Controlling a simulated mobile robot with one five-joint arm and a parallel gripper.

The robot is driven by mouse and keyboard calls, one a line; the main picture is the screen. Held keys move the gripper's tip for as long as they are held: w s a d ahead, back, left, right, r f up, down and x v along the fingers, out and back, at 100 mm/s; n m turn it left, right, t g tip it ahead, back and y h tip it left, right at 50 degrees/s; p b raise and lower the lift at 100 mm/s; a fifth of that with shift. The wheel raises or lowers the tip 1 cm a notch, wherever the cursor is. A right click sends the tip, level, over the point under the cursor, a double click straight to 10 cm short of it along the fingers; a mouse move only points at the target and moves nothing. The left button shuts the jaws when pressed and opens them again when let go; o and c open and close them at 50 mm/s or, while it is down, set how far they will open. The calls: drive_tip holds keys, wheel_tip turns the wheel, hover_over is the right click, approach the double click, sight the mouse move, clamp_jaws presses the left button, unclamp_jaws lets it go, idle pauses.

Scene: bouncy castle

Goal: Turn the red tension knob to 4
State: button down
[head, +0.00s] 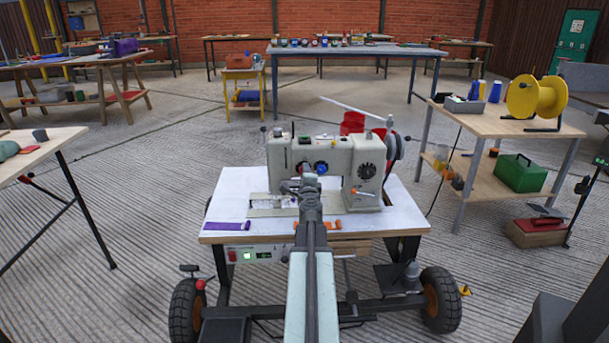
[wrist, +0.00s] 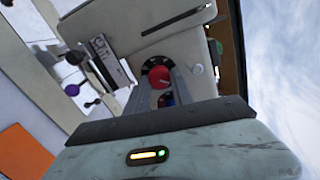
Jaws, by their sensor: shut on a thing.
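The red tension knob (wrist: 158,77) shows in the wrist view on the face of the sewing machine, between my gripper's fingers. My gripper (wrist: 157,88) is shut on it. A small part of the knob also shows in the head view (head: 304,167), mostly hidden behind my gripper (head: 303,183). The pale grey sewing machine (head: 350,160) stands on a white-topped wheeled table. The number marks around the red knob are not readable, so I cannot tell its setting.
A blue knob (head: 321,168) sits close to the right of the red one, and a black dial (head: 366,171) is farther right. Purple fabric (head: 228,226) and an orange piece (head: 351,225) lie on the table. A bench with a yellow reel (head: 537,97) stands at right.

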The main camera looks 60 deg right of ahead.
drive_tip(key=shift+s+d+m, duration=0.1)
drive_tip(key=shift+d+m, duration=0.05)
drive_tip(key=shift+m, duration=0.45)
drive_tip(key=c, duration=1.1)
unclamp_jaws()
